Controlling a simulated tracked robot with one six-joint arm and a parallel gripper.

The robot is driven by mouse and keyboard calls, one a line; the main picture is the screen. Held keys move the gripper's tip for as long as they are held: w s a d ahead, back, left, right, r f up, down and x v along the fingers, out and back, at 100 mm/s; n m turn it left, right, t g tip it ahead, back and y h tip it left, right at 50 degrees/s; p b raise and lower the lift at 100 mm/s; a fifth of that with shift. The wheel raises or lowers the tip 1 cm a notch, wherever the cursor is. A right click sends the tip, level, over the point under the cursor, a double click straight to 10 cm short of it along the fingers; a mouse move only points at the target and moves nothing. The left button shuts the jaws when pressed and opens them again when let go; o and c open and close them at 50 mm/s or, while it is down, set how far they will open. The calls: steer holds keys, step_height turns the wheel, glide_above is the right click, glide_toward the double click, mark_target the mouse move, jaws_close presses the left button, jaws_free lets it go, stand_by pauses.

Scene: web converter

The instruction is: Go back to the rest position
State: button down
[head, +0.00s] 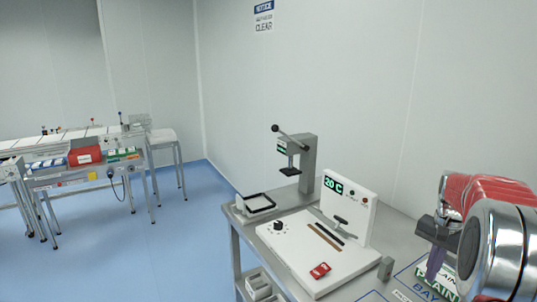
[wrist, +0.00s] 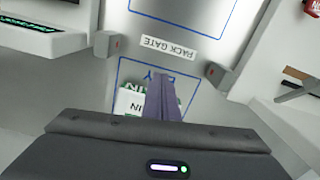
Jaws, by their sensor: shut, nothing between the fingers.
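My gripper (head: 435,264) is at the right of the head view, pointing down over the grey bench (head: 373,283). Its purple-grey fingers are together with nothing between them. In the wrist view the closed fingers (wrist: 163,100) point at the bench, over a blue-outlined area. A white and green item (wrist: 131,102) with lettering lies behind them, partly covered by the fingers. My arm's red and chrome parts hide the bench's right end in the head view.
A white unit (head: 349,206) reading "20 C" stands on the bench, with a red object (head: 320,270) on its base. Behind are a lever press (head: 308,164) and a black-rimmed tray (head: 258,203). Two grey posts flank a "PACK GATE" label (wrist: 168,48). A conveyor (head: 75,145) stands far left; blue floor between is clear.

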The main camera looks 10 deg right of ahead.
steer(key=s+a+r+n+t, duration=0.2)
steer(key=s+a+n, duration=0.2)
steer(key=a, duration=0.7)
steer(key=s+a+r+n+t, duration=0.1)
steer(key=s+a+r+n, duration=0.1)
steer(key=s+a, duration=0.7)
steer(key=s+a+r+n+t, duration=0.2)
steer(key=s+a+n, duration=0.3)
steer(key=a, duration=0.9)
steer(key=shift+s+a+r+n+t, duration=0.25)
steer(key=shift+s+r, duration=0.25)
steer(key=shift+s, duration=0.25)
steer(key=shift+d, duration=0.1)
